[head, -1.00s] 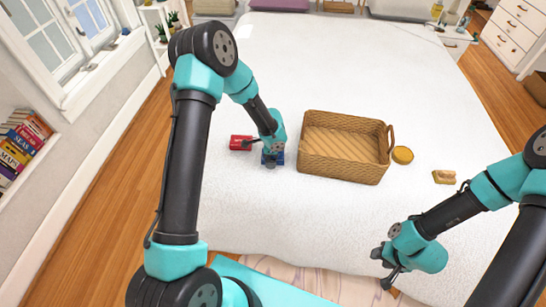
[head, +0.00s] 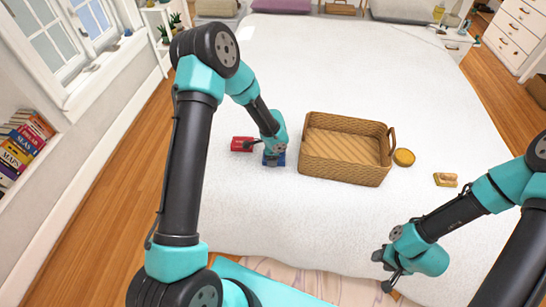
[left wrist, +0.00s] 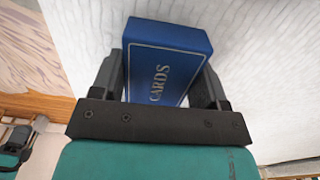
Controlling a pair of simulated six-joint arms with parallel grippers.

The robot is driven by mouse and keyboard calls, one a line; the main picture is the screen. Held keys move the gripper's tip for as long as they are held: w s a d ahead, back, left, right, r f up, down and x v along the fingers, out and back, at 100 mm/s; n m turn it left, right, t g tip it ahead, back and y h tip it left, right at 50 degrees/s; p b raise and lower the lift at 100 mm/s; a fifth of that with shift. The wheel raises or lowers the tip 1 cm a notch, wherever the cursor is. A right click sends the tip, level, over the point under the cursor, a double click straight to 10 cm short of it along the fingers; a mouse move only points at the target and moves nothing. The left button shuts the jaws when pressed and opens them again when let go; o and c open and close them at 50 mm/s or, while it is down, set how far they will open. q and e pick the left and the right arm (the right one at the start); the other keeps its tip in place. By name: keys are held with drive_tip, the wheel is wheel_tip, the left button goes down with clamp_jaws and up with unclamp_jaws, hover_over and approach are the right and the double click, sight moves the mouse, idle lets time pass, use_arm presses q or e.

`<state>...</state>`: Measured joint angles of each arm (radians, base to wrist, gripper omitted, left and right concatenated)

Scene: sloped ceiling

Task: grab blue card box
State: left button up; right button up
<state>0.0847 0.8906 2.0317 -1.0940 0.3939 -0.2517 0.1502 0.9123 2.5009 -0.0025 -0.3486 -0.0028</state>
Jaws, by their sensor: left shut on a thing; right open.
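The blue card box (left wrist: 165,62), marked "CARDS", sits between the two fingers of my left gripper (left wrist: 160,80) in the left wrist view. The gripper is shut on it. In the head view the blue card box (head: 274,160) shows only partly below my left gripper (head: 268,156), which hides the rest of it. It is at or just above the white bed cover. My right gripper (head: 386,273) is open and empty over the near right edge of the bed.
A red box (head: 241,144) lies just left of my left gripper. A wicker basket (head: 345,178) stands to its right. A round yellow tin (head: 404,157) and a small yellowish item (head: 445,180) lie further right. The far part of the white bed (head: 340,65) is clear.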

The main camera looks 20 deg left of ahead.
use_arm(q)
drive_tip(key=shift+r, duration=1.75)
drive_tip(key=shift+s+d, duration=0.3)
drive_tip(key=shift+s, duration=0.35)
drive_tip(key=s+d, duration=0.2)
drive_tip(key=s, duration=0.2)
drive_tip(key=s+d, duration=0.2)
drive_tip(key=s, duration=0.3)
drive_tip(key=s+d+r, duration=0.1)
drive_tip(key=s+d, duration=0.1)
drive_tip(key=s, duration=0.2)
drive_tip(key=shift+s+r, duration=0.1)
drive_tip(key=shift+s, duration=0.05)
